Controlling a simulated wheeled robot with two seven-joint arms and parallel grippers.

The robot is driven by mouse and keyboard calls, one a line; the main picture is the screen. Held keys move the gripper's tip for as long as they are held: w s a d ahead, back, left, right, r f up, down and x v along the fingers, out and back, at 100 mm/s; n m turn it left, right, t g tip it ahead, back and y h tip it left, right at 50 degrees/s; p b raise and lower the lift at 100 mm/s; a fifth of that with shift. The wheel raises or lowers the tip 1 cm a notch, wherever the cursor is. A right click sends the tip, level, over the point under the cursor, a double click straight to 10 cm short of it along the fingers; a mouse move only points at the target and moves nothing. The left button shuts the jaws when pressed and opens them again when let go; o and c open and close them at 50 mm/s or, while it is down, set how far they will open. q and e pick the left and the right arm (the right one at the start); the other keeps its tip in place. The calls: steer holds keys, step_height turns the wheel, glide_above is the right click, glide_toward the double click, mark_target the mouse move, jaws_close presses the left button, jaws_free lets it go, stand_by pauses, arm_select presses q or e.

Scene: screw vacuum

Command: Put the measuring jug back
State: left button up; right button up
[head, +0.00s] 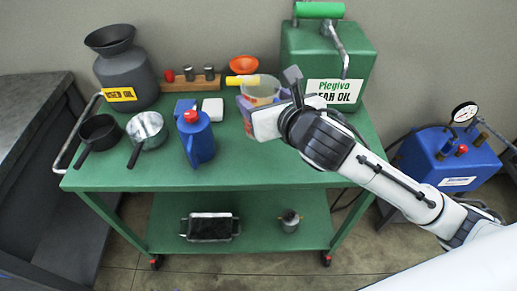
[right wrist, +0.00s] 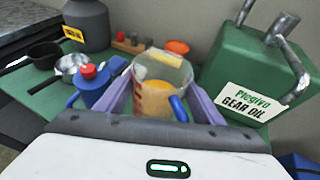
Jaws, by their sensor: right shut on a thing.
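The measuring jug (head: 262,88) is clear, with orange liquid inside and red marks on its side. My right gripper (head: 259,106) is shut on it over the back right part of the green cart top (head: 285,165). In the right wrist view the jug (right wrist: 158,85) stands roughly upright between the two purple fingers, its blue handle toward me at the lower right. My gripper hides the jug's base in the head view, so I cannot tell whether it touches the cart. My left gripper is not in view.
A green gear oil can (head: 350,50) stands close right of the jug. An orange funnel (head: 244,64) and a wooden rack (head: 190,82) are behind and left. A blue jug with a red cap (head: 196,140), two pans and a used-oil can (head: 124,72) stand left. The front right top is clear.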

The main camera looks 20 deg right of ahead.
steer(key=shift+w+r, duration=0.3)
steer(key=shift+w, duration=0.15)
steer(key=shift+w+f, duration=0.1)
steer(key=shift+f, duration=0.2)
steer(key=shift+n+y, duration=0.3)
step_height(320, 180, down, 9)
steer(key=shift+f+b, duration=0.1)
steer(key=shift+b, duration=0.75)
steer(key=shift+f, duration=0.15)
steer(key=o, duration=1.5)
steer(key=shift+f, duration=0.1)
steer(key=shift+r, duration=0.2)
steer(key=v, duration=1.2)
steer(key=shift+r+p, duration=0.1)
steer(key=shift+p, duration=0.2)
